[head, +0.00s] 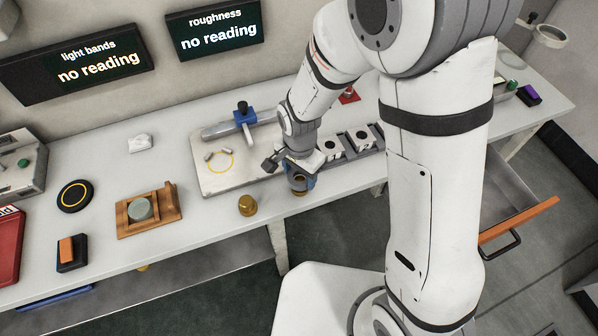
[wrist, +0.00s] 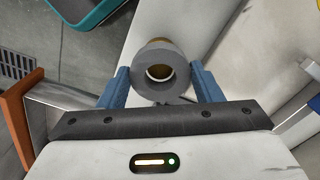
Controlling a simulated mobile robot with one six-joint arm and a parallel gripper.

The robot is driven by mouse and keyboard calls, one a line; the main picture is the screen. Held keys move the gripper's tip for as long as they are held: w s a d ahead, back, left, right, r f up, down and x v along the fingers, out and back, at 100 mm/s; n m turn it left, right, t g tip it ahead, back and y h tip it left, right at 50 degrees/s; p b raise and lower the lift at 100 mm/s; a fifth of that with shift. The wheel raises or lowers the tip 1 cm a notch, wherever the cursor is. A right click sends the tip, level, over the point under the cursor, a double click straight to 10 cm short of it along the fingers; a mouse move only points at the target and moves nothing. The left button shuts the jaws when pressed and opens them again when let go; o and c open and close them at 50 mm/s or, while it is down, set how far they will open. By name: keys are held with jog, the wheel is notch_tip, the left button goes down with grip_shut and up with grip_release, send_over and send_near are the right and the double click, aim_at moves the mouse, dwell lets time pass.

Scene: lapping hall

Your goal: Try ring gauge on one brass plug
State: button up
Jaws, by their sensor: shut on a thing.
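My gripper (head: 299,183) is low over the front edge of the bench. In the wrist view its blue fingers (wrist: 160,92) are shut on a grey ring gauge (wrist: 139,80), with the hole facing the camera. A brass plug (wrist: 155,43) shows partly behind the ring; its lower part also shows under the fingers in the head view (head: 299,193). I cannot tell whether the ring is around this plug or just above it. Another brass plug (head: 248,206) stands upright on the bench, left of my gripper and apart from it.
A pale plate (head: 215,182) with a blue clamp (head: 245,117) lies behind my gripper. A dark rack with white blocks (head: 330,148) is close on the right. A wooden fixture (head: 136,226) stands left. An open orange-fronted drawer (head: 520,220) juts out at right. Both screens read "no reading".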

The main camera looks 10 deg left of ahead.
aim_at(300, 181)
jog(key=o, duration=1.1)
notch_tip(300, 181, up, 8)
dwell(0.7)
jog(key=s+d+r+n+t, duration=0.1)
jog(key=s+d+r+n, duration=0.1)
jog(key=d+r, duration=0.2)
jog(key=s+d+r+n+t, duration=0.1)
jog(key=d+r, duration=0.4)
jog(key=d, duration=0.6)
jog(key=s+d+r+n+t, duration=0.1)
jog(key=s+d+r, duration=0.3)
jog(key=d, duration=0.4)
jog(key=shift+s+d+r+n, duration=0.2)
jog(key=shift+n, duration=0.7)
